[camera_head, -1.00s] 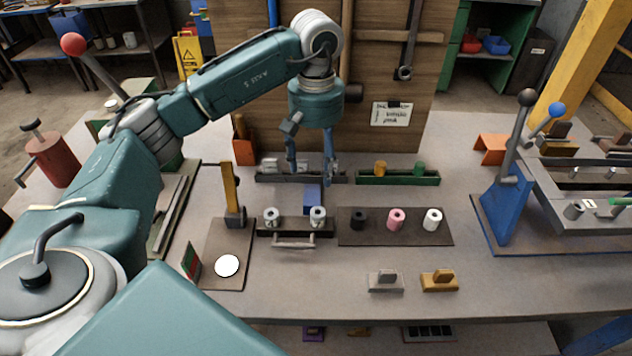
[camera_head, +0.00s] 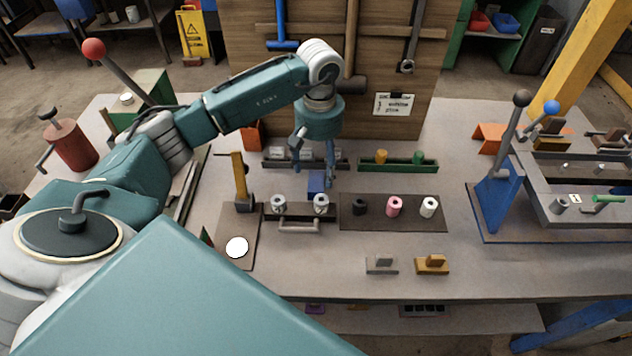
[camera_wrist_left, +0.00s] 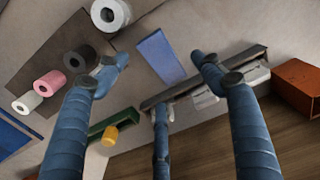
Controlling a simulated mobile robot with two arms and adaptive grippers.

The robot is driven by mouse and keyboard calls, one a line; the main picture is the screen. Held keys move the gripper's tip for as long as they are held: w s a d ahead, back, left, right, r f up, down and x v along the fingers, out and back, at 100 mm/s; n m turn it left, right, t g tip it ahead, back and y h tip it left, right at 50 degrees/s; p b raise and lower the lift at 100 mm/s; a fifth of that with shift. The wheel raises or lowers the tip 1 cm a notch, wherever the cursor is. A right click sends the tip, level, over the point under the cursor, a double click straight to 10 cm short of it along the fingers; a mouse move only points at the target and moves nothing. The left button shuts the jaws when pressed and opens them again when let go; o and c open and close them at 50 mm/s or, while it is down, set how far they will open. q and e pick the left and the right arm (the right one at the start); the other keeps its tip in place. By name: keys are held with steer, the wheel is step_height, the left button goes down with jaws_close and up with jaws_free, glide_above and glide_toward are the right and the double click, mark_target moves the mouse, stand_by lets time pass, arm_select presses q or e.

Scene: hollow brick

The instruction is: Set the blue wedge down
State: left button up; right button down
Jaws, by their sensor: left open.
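The blue wedge (camera_head: 316,182) is on the grey table, just behind the dark rack with two pale rolls. My right gripper is in neither view.
A dark rack with pale rolls (camera_head: 293,211) stands close in front of the wedge. A grey tray (camera_head: 341,163) lies close behind it, beside a green tray (camera_head: 397,166). A dark mat (camera_head: 380,221) holds black, pink and white rolls to the right.

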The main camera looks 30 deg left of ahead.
mark_target(320, 182)
arm_select(q)
steer(key=shift+s+d+f+p, duration=0.1)
steer(key=shift+f+p, duration=0.2)
steer(key=shift+f, duration=0.05)
step_height(320, 182, down, 4)
steer(key=shift+s+d+r+p, duration=0.15)
steer(key=shift+r+p, duration=0.1)
steer(key=shift+p, duration=0.65)
steer(key=shift+f, duration=0.5)
steer(key=c, duration=1.4)
steer(key=shift+r, duration=0.1)
